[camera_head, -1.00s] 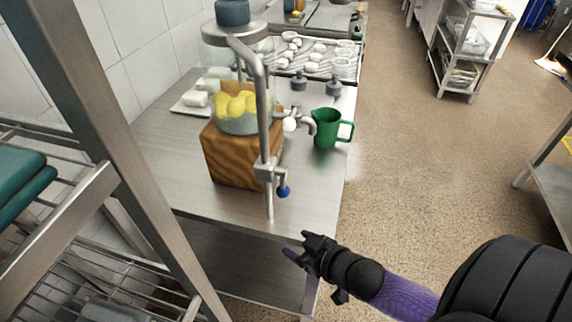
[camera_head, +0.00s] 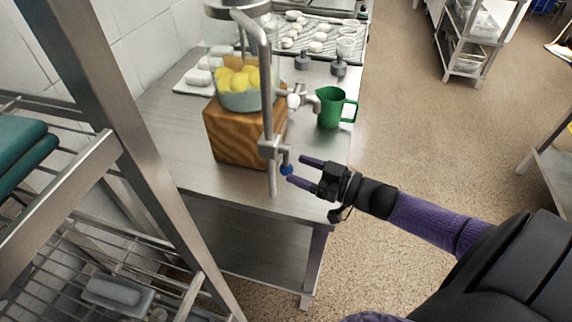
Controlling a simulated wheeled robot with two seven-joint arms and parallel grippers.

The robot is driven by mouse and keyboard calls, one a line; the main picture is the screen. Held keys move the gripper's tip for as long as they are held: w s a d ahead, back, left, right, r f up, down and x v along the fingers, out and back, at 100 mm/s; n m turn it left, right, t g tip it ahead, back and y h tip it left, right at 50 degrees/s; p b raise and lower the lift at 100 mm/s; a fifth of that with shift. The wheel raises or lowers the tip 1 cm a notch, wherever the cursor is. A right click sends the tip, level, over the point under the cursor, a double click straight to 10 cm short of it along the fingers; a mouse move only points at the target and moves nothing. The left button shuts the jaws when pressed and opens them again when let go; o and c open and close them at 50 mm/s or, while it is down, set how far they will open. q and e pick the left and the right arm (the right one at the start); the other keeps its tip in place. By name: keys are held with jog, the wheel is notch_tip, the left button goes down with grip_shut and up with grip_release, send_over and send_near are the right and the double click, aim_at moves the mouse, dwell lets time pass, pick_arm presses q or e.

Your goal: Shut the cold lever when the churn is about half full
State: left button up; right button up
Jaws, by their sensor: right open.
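The lever with a blue ball end (camera_head: 287,170), which looks like the cold lever, hangs from a fitting low on the upright metal pipe (camera_head: 267,95). My right gripper (camera_head: 297,170) is open, its two fingers pointing left with their tips just right of the blue ball. I cannot tell if they touch it. A clear round vessel (camera_head: 246,102), perhaps the churn, holds yellow lumps on a wooden block (camera_head: 225,137); no liquid level can be made out. A metal tap with a white ball (camera_head: 293,101) points at a green jug (camera_head: 333,107). My left gripper is not in view.
The steel table (camera_head: 185,145) is bare around the block's left and front. Behind are white blocks on a board (camera_head: 190,88), two grey weights and a tray of white pieces (camera_head: 308,40). A metal rack post (camera_head: 125,130) stands close on the left. Floor is open to the right.

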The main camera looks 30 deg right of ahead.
aim_at(289, 165)
jog(key=shift+x, duration=2)
grip_shut()
